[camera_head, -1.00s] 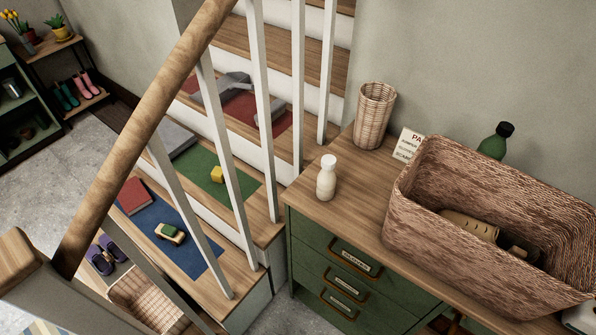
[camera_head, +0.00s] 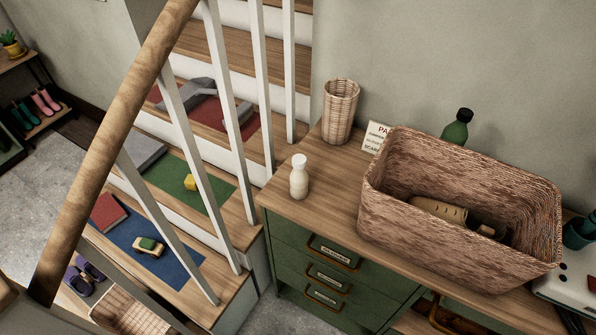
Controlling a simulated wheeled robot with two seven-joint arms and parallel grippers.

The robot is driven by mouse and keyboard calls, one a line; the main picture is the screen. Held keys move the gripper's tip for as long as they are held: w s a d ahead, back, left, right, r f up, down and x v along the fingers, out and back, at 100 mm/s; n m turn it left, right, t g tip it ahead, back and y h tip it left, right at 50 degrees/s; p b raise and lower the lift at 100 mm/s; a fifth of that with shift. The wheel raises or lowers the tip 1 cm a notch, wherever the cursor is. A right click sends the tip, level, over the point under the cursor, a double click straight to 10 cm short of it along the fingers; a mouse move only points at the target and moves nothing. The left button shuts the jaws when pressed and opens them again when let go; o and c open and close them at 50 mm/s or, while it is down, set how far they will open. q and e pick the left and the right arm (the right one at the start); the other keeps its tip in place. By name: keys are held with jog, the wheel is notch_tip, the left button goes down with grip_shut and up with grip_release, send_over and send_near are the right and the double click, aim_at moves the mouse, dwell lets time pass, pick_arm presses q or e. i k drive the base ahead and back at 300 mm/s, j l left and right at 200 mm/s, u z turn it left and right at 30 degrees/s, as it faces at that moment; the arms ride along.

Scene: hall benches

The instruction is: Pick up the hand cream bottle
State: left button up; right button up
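A small cream-white bottle (camera_head: 299,181) with a rounded top stands upright on the wooden top of the green cabinet (camera_head: 316,212), near its left front corner. A green bottle (camera_head: 456,131) with a black cap stands behind the large woven basket and is partly hidden by it. No label is readable on either bottle, so I cannot tell for sure which is the hand cream. Neither of my grippers is in view.
The large woven basket (camera_head: 450,251) holds a tan object and dark items. A wicker cup (camera_head: 340,113) and a lettered card (camera_head: 376,138) stand at the back. A stair railing (camera_head: 120,135) rises left of the cabinet. A white item (camera_head: 572,283) lies right of the basket.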

aim_at(299, 179)
jog(key=k+l, duration=0.1)
jog(key=l, duration=0.25)
jog(key=k+l, duration=0.1)
jog(key=l, duration=0.3)
jog(key=k+l, duration=0.1)
jog(key=l, duration=0.25)
jog(key=k+l, duration=0.15)
jog(key=l, duration=0.2)
